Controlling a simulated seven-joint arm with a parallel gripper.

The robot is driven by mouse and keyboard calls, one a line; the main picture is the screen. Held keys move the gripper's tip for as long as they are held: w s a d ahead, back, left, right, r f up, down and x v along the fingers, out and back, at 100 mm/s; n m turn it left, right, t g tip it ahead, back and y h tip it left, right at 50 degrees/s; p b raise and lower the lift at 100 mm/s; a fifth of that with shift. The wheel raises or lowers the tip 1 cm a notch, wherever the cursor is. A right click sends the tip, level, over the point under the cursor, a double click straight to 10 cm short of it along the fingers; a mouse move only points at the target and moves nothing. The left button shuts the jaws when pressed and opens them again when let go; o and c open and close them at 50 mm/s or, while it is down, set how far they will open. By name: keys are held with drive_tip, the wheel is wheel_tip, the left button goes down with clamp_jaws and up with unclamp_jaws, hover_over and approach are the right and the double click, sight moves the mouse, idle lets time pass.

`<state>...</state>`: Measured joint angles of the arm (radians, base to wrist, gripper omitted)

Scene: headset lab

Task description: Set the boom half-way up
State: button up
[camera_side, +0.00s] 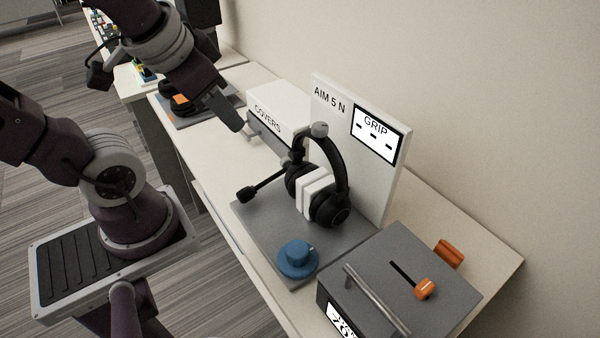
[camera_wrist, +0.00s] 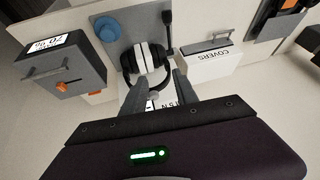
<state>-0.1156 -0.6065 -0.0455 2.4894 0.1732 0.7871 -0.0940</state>
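A black headset (camera_side: 341,181) with white pads between its earcups stands on a grey board, below a small grey knob. Its boom (camera_side: 268,184) reaches out left and slightly down to a foam-tipped microphone (camera_side: 245,194). In the wrist view the headset (camera_wrist: 160,58) lies beyond my fingers, with the boom (camera_wrist: 170,36) pointing up the picture. My gripper (camera_wrist: 158,88) is open, its two fingers apart with nothing between them. The boom's pivot is hard to see.
A white COVERS box (camera_side: 279,103) and an upright sign panel (camera_side: 388,180) stand behind the headset. A blue knob (camera_side: 297,257) sits on the board's front. A grey box with a bar handle (camera_side: 376,300) and orange lever (camera_side: 425,288) stands at right.

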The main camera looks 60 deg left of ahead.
drive_tip(key=w+a+f+g+y, duration=0.1)
drive_tip(key=w+a+f, duration=0.2)
drive_tip(key=a, duration=0.3)
drive_tip(key=w+a+f+y, duration=0.2)
drive_tip(key=w+a+f, duration=0.1)
drive_tip(key=a, duration=0.2)
drive_tip(key=h, duration=0.8)
hover_over(267, 182)
drive_tip(key=s+a, duration=0.2)
drive_tip(key=s, duration=0.2)
wheel_tip(267, 182, down, 17)
drive_tip(key=shift+m+y, duration=0.3)
drive_tip(key=shift+m, duration=0.1)
drive_tip(key=x, duration=0.6)
drive_tip(key=shift+w+a+r, duration=0.1)
drive_tip(key=shift+w, duration=0.3)
clamp_jaws()
